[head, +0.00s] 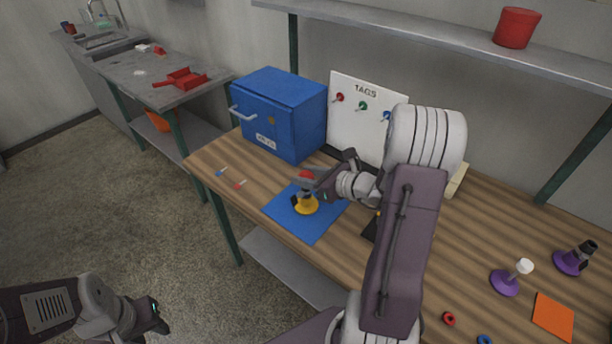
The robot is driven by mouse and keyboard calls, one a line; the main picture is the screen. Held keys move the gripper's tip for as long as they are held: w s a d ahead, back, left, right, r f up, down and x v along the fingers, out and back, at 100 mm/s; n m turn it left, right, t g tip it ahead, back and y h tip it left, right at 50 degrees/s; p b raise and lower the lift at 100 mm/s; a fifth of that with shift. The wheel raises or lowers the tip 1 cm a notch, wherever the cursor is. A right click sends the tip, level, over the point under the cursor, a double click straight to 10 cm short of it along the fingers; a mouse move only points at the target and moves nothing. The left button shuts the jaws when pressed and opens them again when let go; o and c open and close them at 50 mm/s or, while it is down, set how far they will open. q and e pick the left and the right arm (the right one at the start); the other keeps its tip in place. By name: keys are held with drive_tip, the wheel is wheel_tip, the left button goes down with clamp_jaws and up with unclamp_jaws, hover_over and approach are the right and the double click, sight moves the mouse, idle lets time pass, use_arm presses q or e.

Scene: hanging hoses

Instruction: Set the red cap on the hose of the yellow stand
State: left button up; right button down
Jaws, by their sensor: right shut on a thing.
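The yellow stand (307,206) is on the blue mat (312,229) near the middle of the workbench. A small dark part shows at its left side; most of its hose is hidden by my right gripper. My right gripper (308,184) reaches in from the right, directly above the stand. It is shut on the red cap (306,174), of which a small red patch shows between the dark fingers. I cannot tell whether the cap touches the hose. My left gripper (156,317) hangs over the floor at lower left, away from the bench; its finger gap is unclear.
A blue box (279,110) and a white TAGS board (358,112) stand at the back of the bench. Purple stands (506,282), an orange mat (553,317) and a red ring (449,319) lie at right. A shelf (430,30) with a red bucket (517,27) hangs above.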

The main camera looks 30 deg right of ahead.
drive_tip(key=shift+f+b, duration=1.1)
drive_tip(key=shift+f, duration=0.1)
drive_tip(key=c, duration=0.8)
unclamp_jaws()
drive_tip(key=p+v, duration=0.1)
drive_tip(key=v, duration=0.8)
